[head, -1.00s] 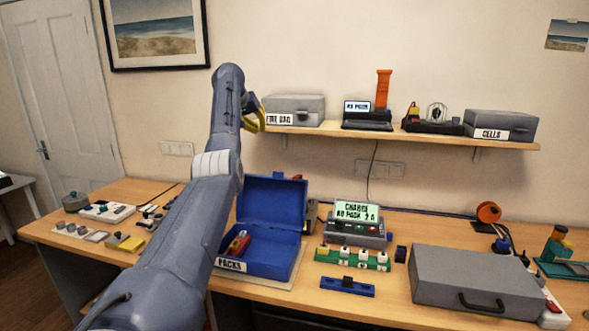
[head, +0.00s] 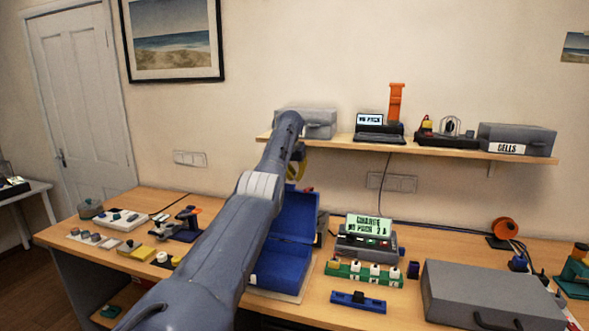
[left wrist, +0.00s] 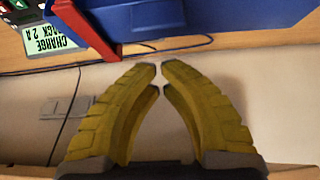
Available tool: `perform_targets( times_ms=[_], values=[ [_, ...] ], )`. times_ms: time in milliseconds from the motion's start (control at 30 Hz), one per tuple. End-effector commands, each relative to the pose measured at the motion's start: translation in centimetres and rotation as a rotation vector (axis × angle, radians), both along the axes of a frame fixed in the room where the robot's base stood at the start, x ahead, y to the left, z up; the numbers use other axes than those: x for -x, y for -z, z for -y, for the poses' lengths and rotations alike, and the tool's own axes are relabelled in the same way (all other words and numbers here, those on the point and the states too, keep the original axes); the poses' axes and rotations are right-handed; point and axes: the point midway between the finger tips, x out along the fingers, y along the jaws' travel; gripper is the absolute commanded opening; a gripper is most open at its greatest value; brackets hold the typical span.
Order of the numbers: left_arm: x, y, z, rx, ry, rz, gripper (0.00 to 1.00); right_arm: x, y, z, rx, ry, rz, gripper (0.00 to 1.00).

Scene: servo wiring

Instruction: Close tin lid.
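The blue tin (head: 279,268) sits on the desk with its lid (head: 297,214) standing up and open at the back. My left arm covers its left side and most of its inside. My left gripper (head: 299,165) is above and behind the raised lid, near the shelf. In the left wrist view, its yellow fingers (left wrist: 160,68) have their tips almost together with nothing between them. Blue surfaces of the tin (left wrist: 240,15) show beyond the fingertips at the top of that view, apart from them. My right gripper is not in view.
A charger with a lit screen (head: 368,236) stands right of the tin, with a green block row (head: 363,275) before it. A grey case (head: 490,295) lies farther right. The shelf (head: 430,148) with boxes hangs above. Small parts lie on the left desk.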

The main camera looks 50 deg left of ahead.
Motion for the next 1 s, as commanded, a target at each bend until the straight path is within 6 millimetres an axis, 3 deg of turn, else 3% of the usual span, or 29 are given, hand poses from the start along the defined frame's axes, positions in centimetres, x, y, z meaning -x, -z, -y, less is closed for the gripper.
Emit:
perform_targets(
  times_ms=[367, 1000],
  values=[
    [-0.7, 1.9, -0.5, -0.001, -0.001, 0.002, 0.00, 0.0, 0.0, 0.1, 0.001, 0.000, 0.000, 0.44],
    [0.9, 1.3, 0.5, -0.003, 0.001, 0.002, 0.00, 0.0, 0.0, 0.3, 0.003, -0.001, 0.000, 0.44]
  ],
)
